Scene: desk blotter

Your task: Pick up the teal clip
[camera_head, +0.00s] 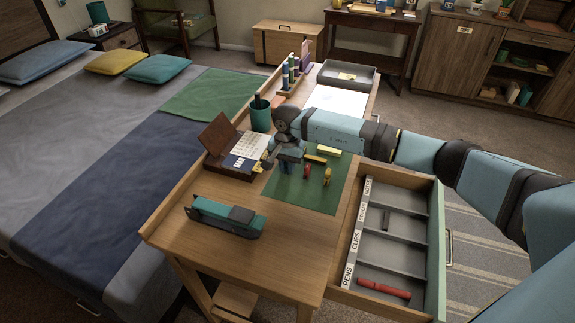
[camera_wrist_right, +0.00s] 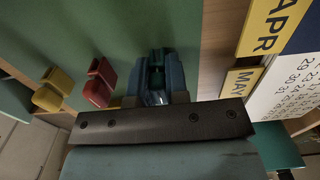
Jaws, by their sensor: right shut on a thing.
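My right gripper (camera_head: 286,168) is over the left part of the green blotter (camera_head: 322,201), with its fingers pointing down. In the right wrist view its blue fingers (camera_wrist_right: 157,80) are shut on the teal clip (camera_wrist_right: 157,67), which is largely hidden between them. In the head view the gripper covers the clip, and I cannot tell whether it touches the blotter. A red clip (camera_head: 307,171) and a yellow clip (camera_head: 327,177) stand just to the right; both show in the wrist view, red (camera_wrist_right: 99,84) nearer and yellow (camera_wrist_right: 53,90) farther. My left gripper is not in view.
The open drawer (camera_head: 441,247) at right has labelled compartments; a red object (camera_head: 384,288) lies in the PENS one. A teal stapler-like object (camera_head: 225,215) sits at the desk's front.

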